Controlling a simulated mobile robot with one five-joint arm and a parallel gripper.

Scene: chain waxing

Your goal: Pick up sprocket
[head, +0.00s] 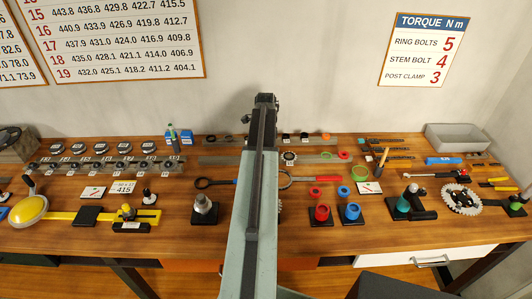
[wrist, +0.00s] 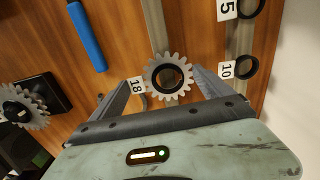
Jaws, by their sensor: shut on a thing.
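A small grey toothed sprocket (wrist: 152,76) with a dark round centre shows in the wrist view, between the two fingers of my gripper (wrist: 168,80). The fingers are closed in on it from both sides. A white tag marked 18 (wrist: 136,85) is beside its left edge. In the head view my arm stands upright in the middle, and the fingers and held sprocket cannot be made out clearly.
A blue bar (wrist: 87,36) lies up and left of the sprocket. Dark rings (wrist: 246,68) tagged 10 and 5 are at the right. A larger sprocket (wrist: 36,104) is at the left. In the head view, the wooden bench (head: 150,235) is crowded with tools and parts.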

